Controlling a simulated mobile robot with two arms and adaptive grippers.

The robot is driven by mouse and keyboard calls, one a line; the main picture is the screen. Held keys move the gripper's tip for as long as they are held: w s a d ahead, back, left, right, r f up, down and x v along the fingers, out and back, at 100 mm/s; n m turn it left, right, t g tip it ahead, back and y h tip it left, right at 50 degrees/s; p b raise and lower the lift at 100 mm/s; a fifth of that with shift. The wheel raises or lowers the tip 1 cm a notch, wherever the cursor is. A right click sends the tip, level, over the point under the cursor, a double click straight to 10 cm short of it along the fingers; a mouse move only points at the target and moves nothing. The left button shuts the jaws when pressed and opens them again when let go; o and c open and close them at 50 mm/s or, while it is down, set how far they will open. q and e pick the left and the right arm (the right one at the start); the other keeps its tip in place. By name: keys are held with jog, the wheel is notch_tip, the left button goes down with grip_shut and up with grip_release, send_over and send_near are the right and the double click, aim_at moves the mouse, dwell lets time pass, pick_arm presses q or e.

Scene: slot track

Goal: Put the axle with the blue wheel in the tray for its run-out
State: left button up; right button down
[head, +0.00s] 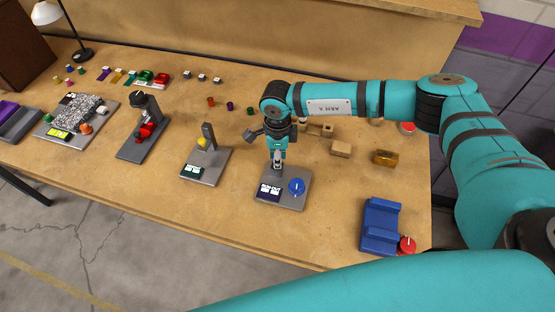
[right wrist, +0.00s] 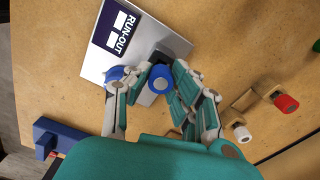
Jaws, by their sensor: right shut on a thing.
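My right gripper (head: 277,166) points down over the grey run-out station (head: 292,201), at the plate's back edge. In the right wrist view its fingers (right wrist: 160,85) are closed around a small part with a blue round wheel (right wrist: 182,76) showing between them; the axle is mostly hidden by the fingers. The station has a dark RUN-OUT label (head: 268,192) and a blue round dial (head: 297,186) on the plate's right side. The station's tray cannot be made out behind the gripper. My left gripper is not in view.
A blue cradle (head: 379,226) and red knob (head: 407,244) stand at the right front. Wooden blocks (head: 341,149) and an amber block (head: 386,158) lie behind. A grey stand with a yellow part (head: 204,166) is to the left. Bare table lies between the station and the cradle.

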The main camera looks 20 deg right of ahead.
notch_tip(320, 180, up, 9)
jog(key=shift+f+b, duration=0.15)
jog(key=shift+b, duration=0.95)
jog(key=shift+r+p, duration=1.05)
jog(key=shift+r, duration=1.55)
jog(key=shift+f, duration=0.1)
